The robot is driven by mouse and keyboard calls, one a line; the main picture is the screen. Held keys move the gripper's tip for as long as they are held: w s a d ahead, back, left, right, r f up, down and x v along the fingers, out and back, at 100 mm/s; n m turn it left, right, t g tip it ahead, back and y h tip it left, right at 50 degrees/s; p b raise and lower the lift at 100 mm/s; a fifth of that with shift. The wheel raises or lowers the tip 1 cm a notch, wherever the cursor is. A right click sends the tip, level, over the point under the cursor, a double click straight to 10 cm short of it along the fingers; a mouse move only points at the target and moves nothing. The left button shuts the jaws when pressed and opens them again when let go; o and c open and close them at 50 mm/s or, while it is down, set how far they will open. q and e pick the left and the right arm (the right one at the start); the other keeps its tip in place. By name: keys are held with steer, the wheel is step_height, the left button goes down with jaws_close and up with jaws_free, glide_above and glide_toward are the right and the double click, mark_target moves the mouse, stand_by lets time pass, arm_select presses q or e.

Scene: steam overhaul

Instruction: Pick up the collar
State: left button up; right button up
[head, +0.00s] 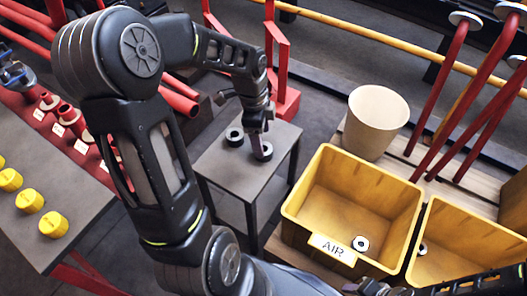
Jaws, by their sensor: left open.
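Two dark ring-shaped collars are on a small grey table: one (235,138) at the back left, the other (264,153) nearer the right edge. My left gripper (262,145) points down at the right-hand collar, with a finger overlapping it in the picture. The jaws are open; whether a finger touches the collar or reaches into its hole cannot be told. My right arm shows at the bottom right edge, and what may be its gripper (370,288) is cut off by the frame.
A yellow crate (335,246) labelled AIR holds a pale ring (360,243). A second yellow crate (470,232) with a small ring is to its right. A beige bin (376,123) stands behind. A bench (75,190) with yellow caps and red parts is at left.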

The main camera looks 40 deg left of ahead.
mark_target(268, 148)
arm_select(q)
steer(key=shift+w+d+f+b, duration=0.1)
steer(key=shift+f+b, duration=1)
steer(key=shift+f, duration=1.55)
steer(key=shift+c, duration=0.5)
jaws_close()
